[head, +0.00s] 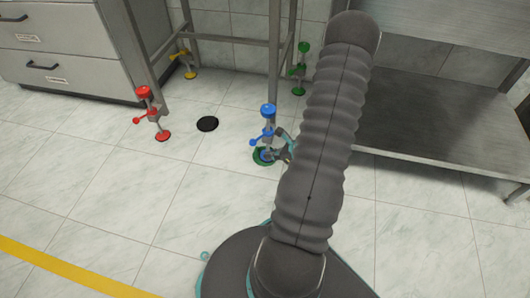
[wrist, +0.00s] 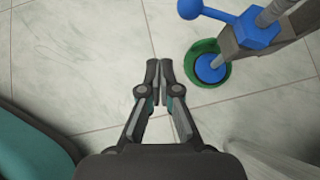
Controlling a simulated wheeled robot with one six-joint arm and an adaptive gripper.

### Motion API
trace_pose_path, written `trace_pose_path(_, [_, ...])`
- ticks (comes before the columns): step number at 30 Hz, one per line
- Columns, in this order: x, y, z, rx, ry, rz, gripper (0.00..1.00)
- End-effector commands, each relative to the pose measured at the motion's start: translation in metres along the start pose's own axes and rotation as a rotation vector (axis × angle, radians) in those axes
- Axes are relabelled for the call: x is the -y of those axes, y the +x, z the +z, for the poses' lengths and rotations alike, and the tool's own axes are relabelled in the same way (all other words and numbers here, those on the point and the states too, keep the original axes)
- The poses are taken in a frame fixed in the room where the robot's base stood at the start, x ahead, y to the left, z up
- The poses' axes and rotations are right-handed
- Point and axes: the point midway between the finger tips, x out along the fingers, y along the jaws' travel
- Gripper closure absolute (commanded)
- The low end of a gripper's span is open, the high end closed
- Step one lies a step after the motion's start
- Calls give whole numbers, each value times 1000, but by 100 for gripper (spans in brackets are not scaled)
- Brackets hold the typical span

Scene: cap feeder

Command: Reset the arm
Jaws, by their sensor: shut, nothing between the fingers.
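My gripper (wrist: 158,72) is shut and empty in the wrist view, pointing down toward the pale tiled floor. In the head view my gripper (head: 285,150) is mostly hidden behind my arm, close to the blue leveling foot (head: 267,125). The blue foot (wrist: 255,28) is at the upper right in the wrist view. Its base sits in a green cap (wrist: 222,75) on the floor. My fingertips are apart from the cap, to its left.
A red foot (head: 152,112), a yellow foot (head: 184,64) and a green foot (head: 301,68) are on the other table legs. A black disc (head: 207,124) lies on the floor. A grey drawer cabinet (head: 75,50) stands left, a metal shelf (head: 440,125) right. The front left floor is clear.

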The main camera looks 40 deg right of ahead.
Motion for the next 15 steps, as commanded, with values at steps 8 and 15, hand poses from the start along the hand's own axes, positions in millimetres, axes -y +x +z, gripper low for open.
trace_pose_path(8, [-16,-54,5,0,0,-1,100])
trace_pose_path(15, [-23,-74,5,0,-2,1,100])
